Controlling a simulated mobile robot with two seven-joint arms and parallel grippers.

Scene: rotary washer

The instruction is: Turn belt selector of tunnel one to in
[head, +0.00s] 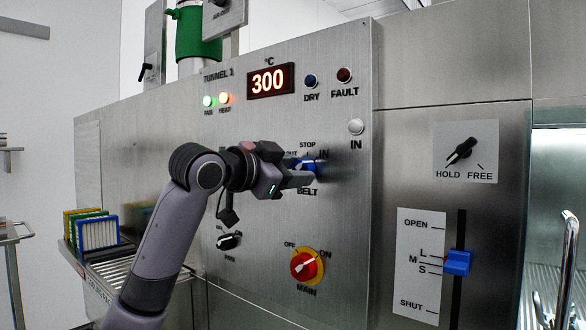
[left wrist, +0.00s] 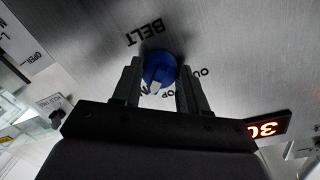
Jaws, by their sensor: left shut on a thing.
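The belt selector is a blue round knob (head: 309,164) on the tunnel one panel, above the label BELT and below OUT, STOP and IN. It also shows in the left wrist view (left wrist: 159,66), with a pale pointer mark on its edge nearest the gripper. The mark lies near the end of STOP and the start of IN; I cannot tell its exact setting. My left gripper (head: 301,174) is at the knob, its two fingers on either side and shut on it. In the head view the fingers hide part of the knob. My right gripper is not in view.
The round IN lamp (head: 356,127) looks pale and unlit. The display (head: 270,80) reads 300. The red main switch (head: 306,265) and the black fan knob (head: 229,241) sit below my arm. A blue slider (head: 458,262) is at right. Plate racks (head: 97,232) stand at left.

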